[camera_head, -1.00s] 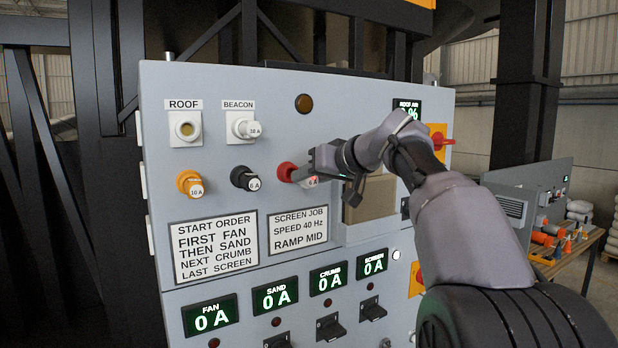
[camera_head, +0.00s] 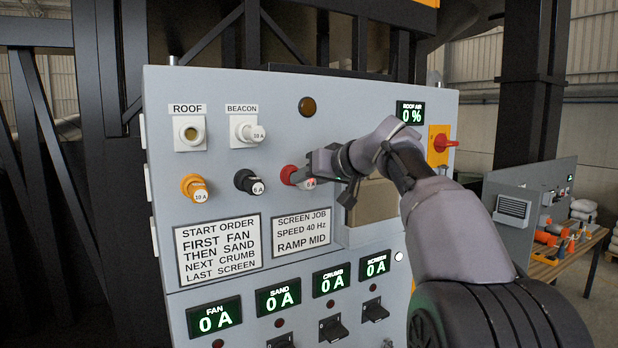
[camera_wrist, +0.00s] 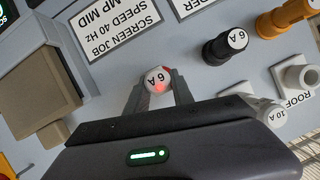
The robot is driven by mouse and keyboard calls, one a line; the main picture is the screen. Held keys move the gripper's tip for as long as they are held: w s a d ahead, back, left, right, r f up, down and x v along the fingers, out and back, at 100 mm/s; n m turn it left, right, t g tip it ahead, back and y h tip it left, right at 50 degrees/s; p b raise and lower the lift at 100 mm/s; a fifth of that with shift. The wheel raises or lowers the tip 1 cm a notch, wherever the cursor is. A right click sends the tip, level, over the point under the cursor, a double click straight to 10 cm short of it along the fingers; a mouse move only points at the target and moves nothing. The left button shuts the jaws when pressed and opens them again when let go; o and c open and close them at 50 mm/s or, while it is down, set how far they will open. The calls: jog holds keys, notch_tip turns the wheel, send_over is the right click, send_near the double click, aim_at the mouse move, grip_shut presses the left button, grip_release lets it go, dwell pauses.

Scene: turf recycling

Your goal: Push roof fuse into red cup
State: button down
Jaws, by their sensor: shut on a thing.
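My gripper (camera_head: 306,176) is shut on the roof fuse, a small piece with a white end marked 6 A (camera_head: 310,184). The fuse is lined up with the red cup (camera_head: 288,174) on the grey panel, its white end standing out from it. In the wrist view the fuse (camera_wrist: 158,80) sits between my two fingers, with a bit of the red cup (camera_wrist: 171,71) behind it. How deep the fuse sits in the cup is hidden. The ROOF holder (camera_head: 190,133) at the panel's upper left shows an open, empty socket.
A black cup with a 6 A fuse (camera_head: 249,182) and an orange cup with a 10 A fuse (camera_head: 195,188) are left of the red cup. A 10 A fuse is in the BEACON holder (camera_head: 244,131). A raised beige-faced box (camera_head: 372,202) stands out close below my wrist.

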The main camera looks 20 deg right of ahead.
jog(key=shift+w+a+p, duration=0.25)
jog(key=shift+w+p, duration=0.5)
jog(key=shift+w, duration=0.15)
jog(key=c, duration=1)
grip_release()
jog(key=b+v, duration=0.4)
jog(key=v, duration=1.3)
jog(key=shift+s+d, duration=0.1)
jog(key=shift+s, duration=0.1)
